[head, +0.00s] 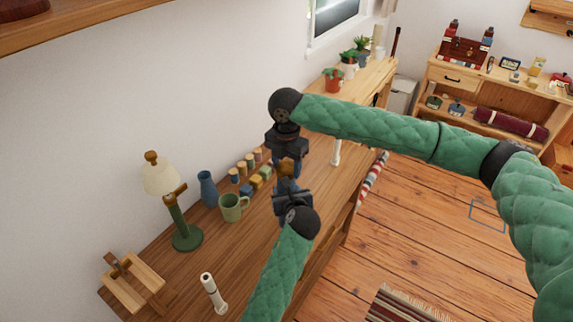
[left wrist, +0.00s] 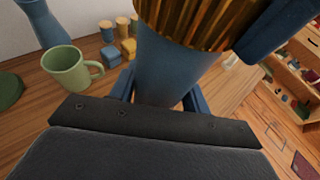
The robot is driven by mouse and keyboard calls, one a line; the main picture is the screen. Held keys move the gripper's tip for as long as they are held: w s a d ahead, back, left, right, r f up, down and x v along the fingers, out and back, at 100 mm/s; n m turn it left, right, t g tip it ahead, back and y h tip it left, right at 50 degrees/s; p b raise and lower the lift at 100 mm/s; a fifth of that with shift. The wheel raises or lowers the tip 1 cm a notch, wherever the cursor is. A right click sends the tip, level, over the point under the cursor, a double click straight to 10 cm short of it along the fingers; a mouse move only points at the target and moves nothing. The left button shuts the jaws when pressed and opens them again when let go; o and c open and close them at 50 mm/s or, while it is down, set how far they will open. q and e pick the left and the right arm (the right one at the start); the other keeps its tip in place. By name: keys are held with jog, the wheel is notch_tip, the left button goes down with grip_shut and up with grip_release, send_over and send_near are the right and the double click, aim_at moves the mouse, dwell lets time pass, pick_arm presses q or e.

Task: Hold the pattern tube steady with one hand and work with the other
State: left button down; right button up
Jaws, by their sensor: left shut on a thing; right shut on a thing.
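The pattern tube (left wrist: 165,70) is blue with a ribbed golden end ring (left wrist: 195,22), seen close up in the left wrist view. My left gripper (head: 287,187) is shut on the blue body, with a blue finger on each side of it. My right gripper (head: 287,163) is just above it in the head view and is shut on the golden ring end. The two grippers nearly meet, so most of the tube is hidden in the head view. The tube is above the wooden table (head: 185,290).
A green mug (head: 232,208), a blue vase (head: 207,188) and several small coloured blocks (head: 256,182) stand left of my grippers. Potted plants (head: 333,82) stand at the far end.

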jog(key=m, duration=1.1)
jog(key=shift+m, duration=0.3)
jog(key=m, duration=0.5)
jog(key=shift+m, duration=0.4)
jog(key=m, duration=0.7)
jog(key=o, duration=1.1)
jog(key=shift+c, duration=0.2)
jog(key=shift+r, duration=2.2)
